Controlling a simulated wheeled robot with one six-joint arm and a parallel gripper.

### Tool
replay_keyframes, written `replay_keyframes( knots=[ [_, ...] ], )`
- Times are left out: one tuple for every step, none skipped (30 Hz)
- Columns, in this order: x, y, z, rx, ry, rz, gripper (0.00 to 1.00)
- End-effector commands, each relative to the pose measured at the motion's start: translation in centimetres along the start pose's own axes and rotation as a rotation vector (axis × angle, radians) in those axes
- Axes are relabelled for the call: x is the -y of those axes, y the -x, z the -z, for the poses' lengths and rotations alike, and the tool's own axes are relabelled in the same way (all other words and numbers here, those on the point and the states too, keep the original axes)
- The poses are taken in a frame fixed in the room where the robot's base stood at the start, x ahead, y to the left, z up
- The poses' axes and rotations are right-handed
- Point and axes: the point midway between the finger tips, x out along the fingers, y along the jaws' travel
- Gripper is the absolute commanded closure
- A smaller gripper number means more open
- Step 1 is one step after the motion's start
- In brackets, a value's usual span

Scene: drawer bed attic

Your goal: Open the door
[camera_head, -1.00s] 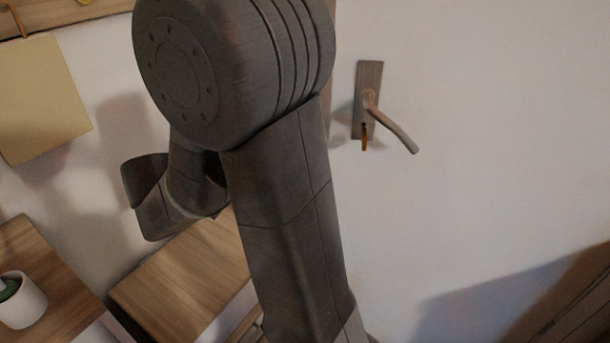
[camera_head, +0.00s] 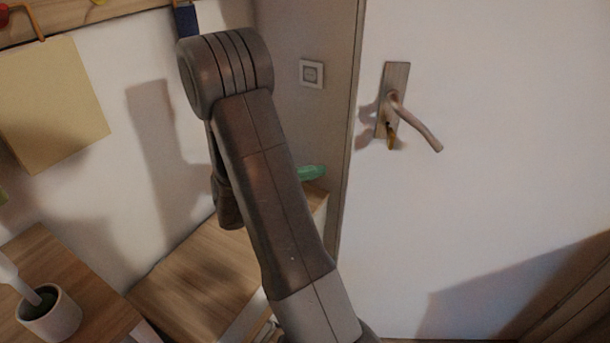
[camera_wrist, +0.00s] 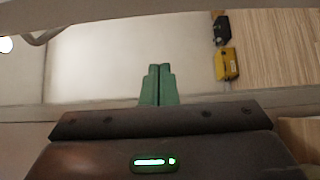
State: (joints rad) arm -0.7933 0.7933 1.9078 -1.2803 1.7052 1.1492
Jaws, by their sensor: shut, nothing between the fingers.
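The white door (camera_head: 500,150) fills the right side of the head view. It has a wooden handle plate (camera_head: 397,85), a lever handle (camera_head: 420,130) slanting down to the right and a small brass-coloured key (camera_head: 391,137) below it. My gripper (camera_head: 312,172) shows only its green fingertips, left of the door's edge and lower than the handle, apart from the lever. The rest of it is hidden behind my arm. In the wrist view, my gripper's green fingers (camera_wrist: 159,86) are together and empty. I cannot tell whether the door is ajar.
A light switch (camera_head: 311,73) is on the surface left of the door. A yellow object (camera_wrist: 227,64) and a black object (camera_wrist: 221,28) lie beside a wooden surface in the wrist view.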

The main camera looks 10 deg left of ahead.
Motion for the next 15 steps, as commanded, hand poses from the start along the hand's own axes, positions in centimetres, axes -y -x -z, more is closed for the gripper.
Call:
replay_keyframes(
  knots=[
    [0.1, -1.1, -0.1, 0.005, 0.0, 0.0, 1.0],
    [0.1, -1.6, -0.1, 0.004, 0.0, 0.001, 1.0],
    [0.1, -2.4, -0.1, 0.004, 0.0, 0.0, 1.0],
    [0.1, -2.9, -0.1, 0.005, 0.0, 0.0, 1.0],
    [0.1, -3.4, -0.1, 0.004, 0.0, 0.0, 1.0],
    [0.1, -4.1, -0.1, 0.004, 0.0, 0.001, 1.0],
    [0.1, -4.6, -0.1, 0.004, 0.0, 0.001, 1.0],
    [0.0, -5.0, -0.1, 0.003, -0.001, 0.0, 1.0],
    [0.0, -5.7, -0.1, 0.004, -0.001, 0.0, 1.0],
    [0.0, -5.8, -0.2, 0.001, -0.001, 0.0, 1.0],
    [0.0, -5.3, -0.8, -0.004, 0.0, 0.0, 1.0],
    [0.1, -5.0, -1.4, -0.004, 0.0, 0.0, 1.0],
    [0.1, -4.9, -1.8, -0.005, 0.0, 0.0, 1.0],
    [0.0, -4.7, -2.2, -0.005, 0.001, 0.0, 1.0],
    [0.0, -4.6, -2.6, -0.004, 0.0, 0.0, 1.0]
  ],
)
